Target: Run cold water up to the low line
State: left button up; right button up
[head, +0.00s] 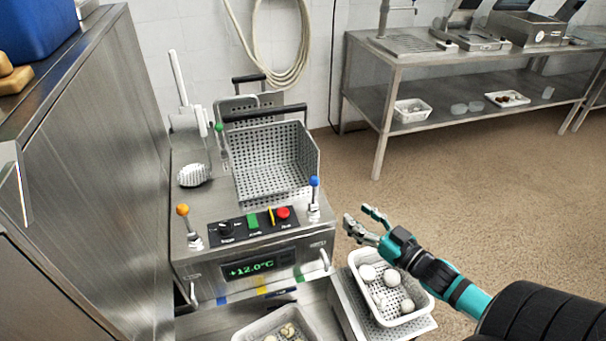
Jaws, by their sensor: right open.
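A steel basin unit (210,265) stands in the middle of the head view. A lever with a blue knob (314,182) rises at the right of its front top. A lever with an orange knob (182,209) is at the left, and a green knob (219,127) is farther back. The display (258,264) reads +12.0°C. A perforated basket (275,160) with a black handle covers the basin opening; I cannot see a water level or a low line. My right gripper (357,217) is open and empty, right of and apart from the blue knob. My left gripper is out of view.
A white basket of pale round items (362,258) sits under my right gripper. Another white tray (255,333) is at the bottom edge. A tall steel cabinet (100,150) blocks the left. A hose (233,30) hangs on the wall. Open floor (480,180) lies right.

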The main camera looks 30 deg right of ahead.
aim_at(317, 184)
jog(key=w, duration=0.5)
jog(key=w+a+p, duration=0.1)
jog(key=w, duration=0.4)
jog(key=w+a, duration=0.1)
jog(key=w, duration=0.4)
jog(key=shift+w+a+r, duration=0.15)
jog(key=shift+w+a, duration=0.05)
jog(key=shift+w, duration=0.05)
jog(key=shift+w+a+p, duration=0.15)
jog(key=shift+w+p, duration=0.15)
jog(key=shift+w, duration=0.15)
grip_shut()
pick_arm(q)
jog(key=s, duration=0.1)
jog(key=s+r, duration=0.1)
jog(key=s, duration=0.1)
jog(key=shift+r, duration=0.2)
